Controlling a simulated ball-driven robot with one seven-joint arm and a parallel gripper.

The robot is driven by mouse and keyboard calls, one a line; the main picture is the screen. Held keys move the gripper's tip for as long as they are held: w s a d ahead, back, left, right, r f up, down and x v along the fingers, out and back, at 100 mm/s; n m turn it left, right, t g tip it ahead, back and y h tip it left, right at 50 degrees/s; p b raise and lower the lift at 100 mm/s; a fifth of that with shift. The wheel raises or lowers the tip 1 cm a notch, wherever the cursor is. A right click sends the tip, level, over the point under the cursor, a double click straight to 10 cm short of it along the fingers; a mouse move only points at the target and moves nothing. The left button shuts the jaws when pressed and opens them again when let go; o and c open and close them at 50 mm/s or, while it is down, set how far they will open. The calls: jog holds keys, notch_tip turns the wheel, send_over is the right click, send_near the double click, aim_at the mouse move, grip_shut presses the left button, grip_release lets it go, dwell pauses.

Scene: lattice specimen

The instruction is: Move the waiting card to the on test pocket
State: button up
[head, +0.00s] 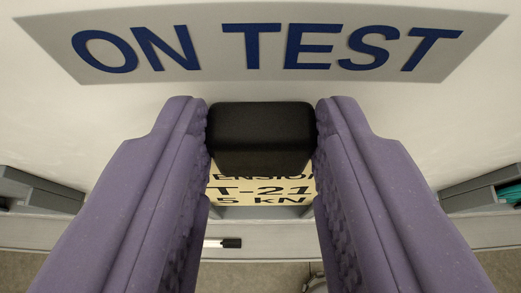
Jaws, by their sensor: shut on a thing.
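My gripper (262,140) has two purple, textured fingers, shut on the black block (262,128) between them. The waiting card (262,190) is pale yellow with dark print reading partly "ENSION", "T-21" and "5 kN". It shows directly below the black block, which seems to be its grip; the join is not clear. The fingers hide the card's sides. The ON TEST sign (265,45), grey with blue letters, is on the white board above the gripper. A grey edge (262,212) shows just under the card, perhaps part of the on test pocket; I cannot tell whether they touch.
A grey ledge (290,224) runs along the board's bottom, with a black-capped white marker (224,243) at it. Grey holders stand at the left (40,190) and right (485,195), the right one with something teal. The white board (90,115) is bare around the sign.

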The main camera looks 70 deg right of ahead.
jog(key=shift+f+b, duration=0.55)
jog(key=shift+f, duration=0.35)
jog(key=shift+f+b, duration=1)
jog(key=shift+b, duration=0.1)
jog(key=o, duration=1.5)
jog(key=shift+o, duration=0.2)
jog(key=shift+r, duration=0.1)
jog(key=p+v, duration=0.3)
jog(key=v, duration=0.2)
